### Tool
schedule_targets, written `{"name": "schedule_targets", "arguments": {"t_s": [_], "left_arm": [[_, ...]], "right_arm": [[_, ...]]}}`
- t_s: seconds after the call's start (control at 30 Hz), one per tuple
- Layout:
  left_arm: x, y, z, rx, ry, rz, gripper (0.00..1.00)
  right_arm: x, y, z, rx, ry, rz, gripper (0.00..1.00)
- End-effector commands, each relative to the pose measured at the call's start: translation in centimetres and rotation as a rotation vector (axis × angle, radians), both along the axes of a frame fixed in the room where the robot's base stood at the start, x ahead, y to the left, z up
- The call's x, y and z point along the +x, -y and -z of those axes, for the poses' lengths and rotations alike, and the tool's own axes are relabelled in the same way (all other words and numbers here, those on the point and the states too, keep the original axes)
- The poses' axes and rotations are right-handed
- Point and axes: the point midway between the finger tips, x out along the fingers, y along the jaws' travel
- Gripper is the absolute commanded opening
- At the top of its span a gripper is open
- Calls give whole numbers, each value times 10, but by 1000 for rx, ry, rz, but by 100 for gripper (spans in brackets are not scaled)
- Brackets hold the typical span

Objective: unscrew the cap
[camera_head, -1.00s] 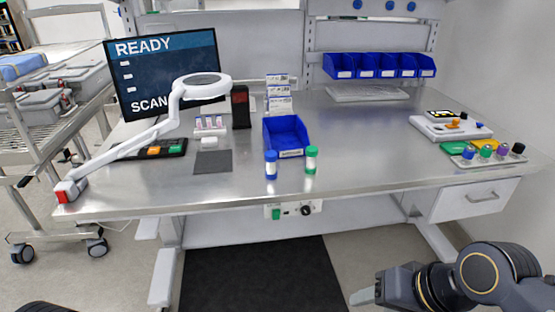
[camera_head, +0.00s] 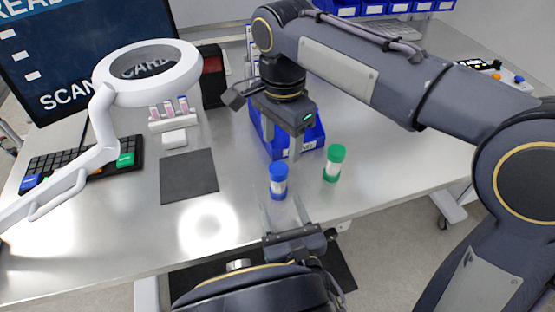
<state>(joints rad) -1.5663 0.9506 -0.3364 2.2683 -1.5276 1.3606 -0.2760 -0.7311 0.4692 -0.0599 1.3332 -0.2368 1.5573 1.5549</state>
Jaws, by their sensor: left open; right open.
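A small tube with a blue cap (camera_head: 278,170) stands upright near the front edge of the steel bench. A similar tube with a green cap (camera_head: 336,153) stands upright to its right. My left gripper (camera_head: 282,203) is open and empty, low in front of the blue-capped tube, its two fingers pointing toward the tube's base. My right gripper (camera_head: 281,149) is open and points down just above and behind the blue cap in the picture. Its exact height over the cap cannot be told. Neither gripper appears to touch a tube.
A blue bin (camera_head: 312,137) stands behind the tubes, partly hidden by my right gripper. A dark square mat (camera_head: 188,176) lies to the left. A white magnifier lamp (camera_head: 150,92), keyboard and monitor (camera_head: 70,50) fill the left side. The bench right of the green-capped tube is clear.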

Motion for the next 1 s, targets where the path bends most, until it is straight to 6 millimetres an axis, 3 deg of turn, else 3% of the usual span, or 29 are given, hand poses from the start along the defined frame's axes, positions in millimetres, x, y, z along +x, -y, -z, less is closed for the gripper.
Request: {"name": "schedule_targets", "arguments": {"t_s": [0.17,0.6,1.0], "left_arm": [[5,8,-1,36,24,40,54],[65,-7,0,31,20,35,54],[74,-9,0,31,20,37,54]], "right_arm": [[1,-6,0,-11,1,15,56],[1,-5,0,-9,0,13,56],[1,-5,0,-9,0,13,56]]}}
